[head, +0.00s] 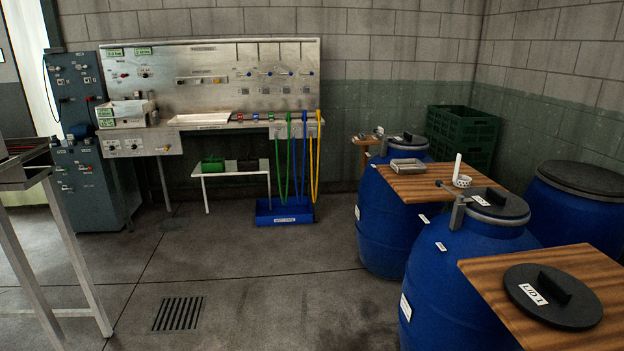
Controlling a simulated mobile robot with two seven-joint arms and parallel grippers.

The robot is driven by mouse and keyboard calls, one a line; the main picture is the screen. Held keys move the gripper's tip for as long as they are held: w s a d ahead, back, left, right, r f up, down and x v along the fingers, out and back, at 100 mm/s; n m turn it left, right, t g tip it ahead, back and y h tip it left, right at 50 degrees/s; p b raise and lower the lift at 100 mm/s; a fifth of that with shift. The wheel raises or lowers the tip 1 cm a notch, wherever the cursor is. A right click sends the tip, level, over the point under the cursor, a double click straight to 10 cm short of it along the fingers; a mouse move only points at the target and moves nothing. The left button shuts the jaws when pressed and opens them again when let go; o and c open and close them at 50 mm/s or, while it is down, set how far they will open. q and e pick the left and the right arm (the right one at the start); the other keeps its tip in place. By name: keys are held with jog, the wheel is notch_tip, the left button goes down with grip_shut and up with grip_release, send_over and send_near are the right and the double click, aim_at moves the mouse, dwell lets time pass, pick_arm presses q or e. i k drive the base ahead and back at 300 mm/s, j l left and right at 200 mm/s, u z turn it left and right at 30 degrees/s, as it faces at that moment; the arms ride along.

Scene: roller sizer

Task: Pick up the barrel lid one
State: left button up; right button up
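The barrel lid one (552,296) is a dark round disc with a raised bar handle and a white label reading "LID 1". It lies flat, handle up, on a wooden board (490,270) at the lower right of the head view. A blue barrel (450,285) with a dark top (497,207) and a white label stands just left of the board. Neither of my grippers shows in the head view.
Another blue barrel (385,225) stands behind, beside a wooden board (425,183) holding a metal tray (408,166). A lidded blue barrel (575,215) stands near the right wall. Green crates (462,132) are stacked behind. The floor (265,285) in the middle is clear.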

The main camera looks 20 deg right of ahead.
aim_at(551, 295)
jog(key=i+z, duration=0.3)
jog(key=i, duration=0.15)
jog(key=i+j+z, duration=0.1)
jog(key=i+z, duration=0.25)
jog(key=i+j+z, duration=0.3)
jog(key=i, duration=0.2)
jog(key=i+j+z, duration=0.15)
jog(key=z, duration=0.25)
jog(key=i+j+z, duration=0.25)
jog(key=z, duration=0.15)
jog(key=i+j+z, duration=0.4)
jog(key=k+l, duration=0.05)
jog(key=k, duration=0.05)
